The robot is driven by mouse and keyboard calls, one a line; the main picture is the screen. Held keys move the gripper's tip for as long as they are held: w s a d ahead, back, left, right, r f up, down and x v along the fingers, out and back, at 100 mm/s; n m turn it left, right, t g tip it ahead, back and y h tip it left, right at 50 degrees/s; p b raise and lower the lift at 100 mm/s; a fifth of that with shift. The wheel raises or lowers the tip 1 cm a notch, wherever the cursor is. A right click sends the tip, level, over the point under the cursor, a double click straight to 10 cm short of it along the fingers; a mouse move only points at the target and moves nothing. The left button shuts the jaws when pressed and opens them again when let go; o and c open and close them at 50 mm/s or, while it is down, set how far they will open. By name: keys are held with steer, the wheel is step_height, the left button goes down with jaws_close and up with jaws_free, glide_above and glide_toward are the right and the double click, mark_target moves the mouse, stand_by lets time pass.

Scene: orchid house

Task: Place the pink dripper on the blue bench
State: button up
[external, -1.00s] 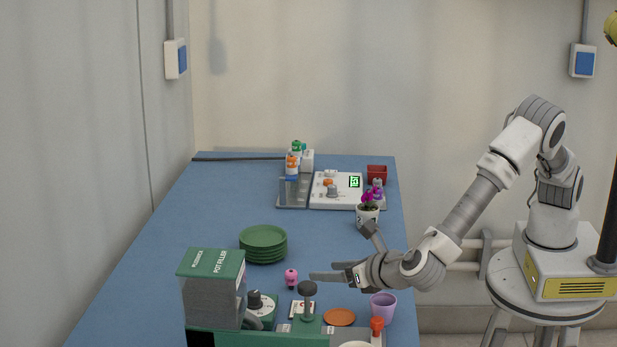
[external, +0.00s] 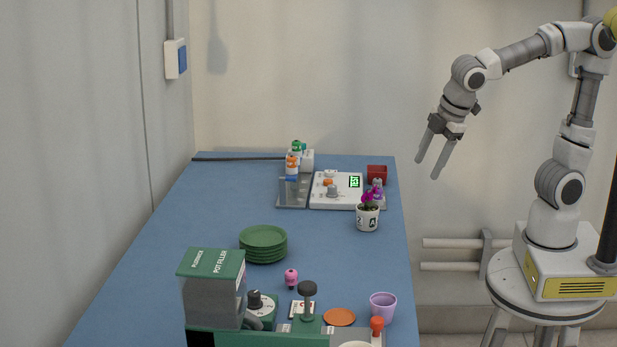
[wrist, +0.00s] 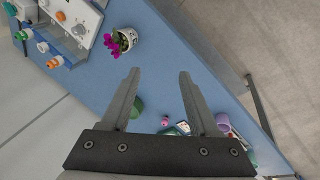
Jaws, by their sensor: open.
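The small pink dripper (external: 291,277) stands on the blue bench (external: 170,255), just right of the stack of green saucers (external: 263,243) and behind the green machine. It also shows small in the wrist view (wrist: 165,122), between my fingers in the picture but far beyond them. My gripper (external: 427,168) is open and empty, raised in the air to the right of the bench, well apart from the dripper. In the wrist view my two fingers (wrist: 158,75) are spread with nothing between them.
A green pot filler (external: 212,285) stands at the near end, beside an orange saucer (external: 339,317) and a purple pot (external: 383,306). A potted orchid (external: 367,217) stands near the right edge. Bottles and a white device (external: 335,190) are at the back. The bench's left middle is bare.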

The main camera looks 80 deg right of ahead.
steer(key=s+r+m+t+y, duration=0.1)
steer(key=s+m+t+y, duration=0.1)
steer(key=s+m, duration=0.5)
steer(key=s, duration=0.3)
steer(key=shift+d, duration=0.4)
steer(key=shift+s+r, duration=0.1)
